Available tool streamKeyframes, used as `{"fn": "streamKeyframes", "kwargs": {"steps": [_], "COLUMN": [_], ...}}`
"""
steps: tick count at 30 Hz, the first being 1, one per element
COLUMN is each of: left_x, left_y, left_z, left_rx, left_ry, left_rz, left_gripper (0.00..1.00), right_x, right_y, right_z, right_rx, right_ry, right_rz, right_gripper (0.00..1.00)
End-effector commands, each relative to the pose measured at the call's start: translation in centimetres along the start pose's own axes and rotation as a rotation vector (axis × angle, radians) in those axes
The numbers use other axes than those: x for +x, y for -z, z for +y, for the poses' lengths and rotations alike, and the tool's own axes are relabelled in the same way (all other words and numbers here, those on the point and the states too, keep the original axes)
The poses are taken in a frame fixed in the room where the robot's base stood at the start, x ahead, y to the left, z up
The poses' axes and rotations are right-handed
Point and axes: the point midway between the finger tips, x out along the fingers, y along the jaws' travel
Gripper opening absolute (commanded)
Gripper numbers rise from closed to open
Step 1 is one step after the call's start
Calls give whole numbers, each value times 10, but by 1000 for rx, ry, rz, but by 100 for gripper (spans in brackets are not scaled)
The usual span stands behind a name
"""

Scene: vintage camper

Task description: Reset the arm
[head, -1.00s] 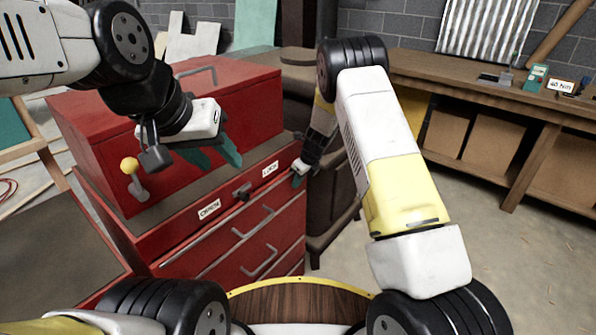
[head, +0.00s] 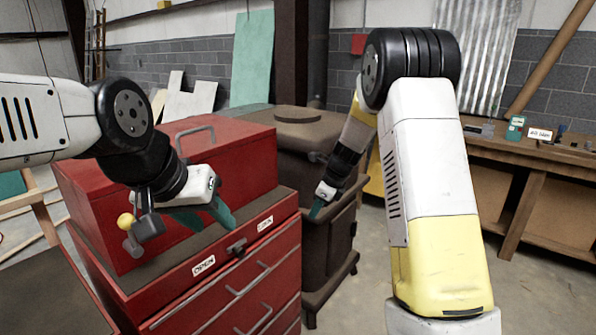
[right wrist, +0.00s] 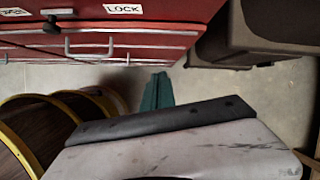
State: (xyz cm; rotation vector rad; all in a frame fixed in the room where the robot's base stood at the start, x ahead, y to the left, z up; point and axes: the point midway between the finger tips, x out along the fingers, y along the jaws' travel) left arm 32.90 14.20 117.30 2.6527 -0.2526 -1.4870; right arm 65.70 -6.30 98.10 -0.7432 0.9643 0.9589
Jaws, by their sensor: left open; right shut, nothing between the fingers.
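My left gripper (head: 207,214) is open and empty, its green fingers over the front top edge of the red tool chest (head: 222,155). My right arm rises at the right of the head view and folds down behind itself. My right gripper (head: 316,209) points down in front of the dark brown cabinet (head: 343,235), to the right of the chest. In the right wrist view its green fingers (right wrist: 157,91) are together with nothing between them, above the floor. The red drawers show at the top of that view.
A knob (head: 237,246) sits between the OPEN label (head: 203,266) and the LOCK label (head: 265,224) on the chest. A yellow-balled lever (head: 126,221) is at the chest's left. A wooden workbench (head: 530,152) stands at right. Bare floor (head: 375,275) lies between cabinet and bench.

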Motion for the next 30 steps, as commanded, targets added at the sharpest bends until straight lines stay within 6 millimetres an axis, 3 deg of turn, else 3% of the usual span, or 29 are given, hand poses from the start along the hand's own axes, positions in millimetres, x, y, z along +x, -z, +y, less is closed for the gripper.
{"fn": "streamKeyframes", "kwargs": {"steps": [1,6,15,19,24,30], "left_x": [0,0,0,0,0,0], "left_y": [0,0,0,0,0,0], "left_z": [0,0,0,0,0,0], "left_rx": [0,0,0,0,0,0], "left_ry": [0,0,0,0,0,0], "left_rz": [0,0,0,0,0,0], "left_gripper": [44,44,44,44,44,44], "right_x": [-30,-112,-221,-252,-273,-281], "right_y": [-3,0,29,50,78,98], "right_z": [7,46,133,175,219,244], "right_rx": [-92,-472,-1175,-1482,-1821,-2033], "right_ry": [12,47,148,186,205,192], "right_rz": [-22,-54,-5,71,202,308], "right_gripper": [0,0,0,0,0,0]}}
